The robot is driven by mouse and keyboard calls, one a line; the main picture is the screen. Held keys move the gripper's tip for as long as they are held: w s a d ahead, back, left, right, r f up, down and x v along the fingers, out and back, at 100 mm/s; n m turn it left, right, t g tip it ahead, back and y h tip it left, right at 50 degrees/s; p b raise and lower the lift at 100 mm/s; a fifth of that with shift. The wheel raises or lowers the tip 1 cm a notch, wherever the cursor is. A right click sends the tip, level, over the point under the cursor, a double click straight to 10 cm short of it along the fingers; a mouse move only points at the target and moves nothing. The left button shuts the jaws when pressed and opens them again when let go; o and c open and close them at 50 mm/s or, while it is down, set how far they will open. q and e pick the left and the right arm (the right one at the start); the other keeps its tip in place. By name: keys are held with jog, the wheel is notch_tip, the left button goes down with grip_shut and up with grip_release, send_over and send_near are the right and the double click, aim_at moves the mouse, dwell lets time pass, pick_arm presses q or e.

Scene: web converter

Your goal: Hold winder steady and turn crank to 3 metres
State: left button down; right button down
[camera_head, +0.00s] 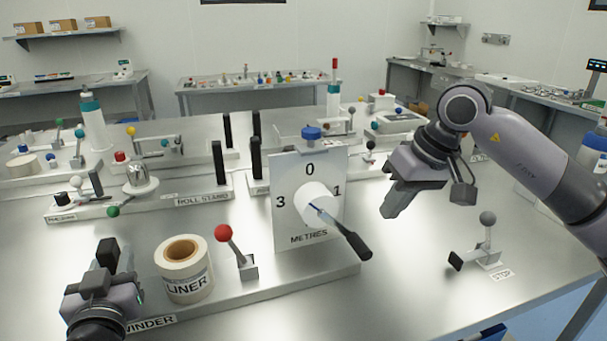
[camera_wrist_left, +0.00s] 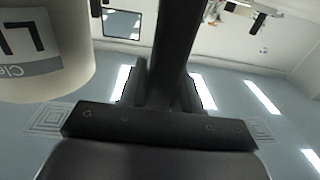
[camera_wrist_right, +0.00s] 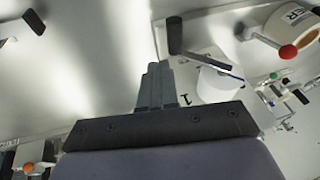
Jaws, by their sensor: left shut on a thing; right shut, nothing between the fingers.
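The winder's base carries a white LINER roll (camera_head: 183,268), a red-knobbed lever (camera_head: 225,233) and a white METRES dial plate (camera_head: 285,220) with 0, 1 and 3 visible. A white hub (camera_head: 318,202) with a blue mark sits on the dial. In the right wrist view the crank handle (camera_wrist_right: 174,36) is beyond the fingers. My left gripper (camera_head: 106,272) is shut on the winder's black post (camera_head: 108,252). My right gripper (camera_head: 391,211) is shut and empty, right of the dial, apart from the crank.
A small grey-knobbed STOP lever (camera_head: 487,235) stands at the right. A ROLL STAND (camera_head: 205,198) with black posts lies behind the winder. More bench fixtures fill the back left. The bench is clear between the winder and the STOP lever.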

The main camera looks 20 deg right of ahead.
aim_at(334, 223)
jog(key=a+f, duration=0.2)
jog(key=f, duration=0.3)
jog(key=shift+w+a, duration=0.15)
jog(key=shift+a, duration=0.25)
jog(key=shift+a+f+y, duration=0.1)
jog(key=shift+f+y, duration=0.25)
jog(key=shift+y, duration=0.45)
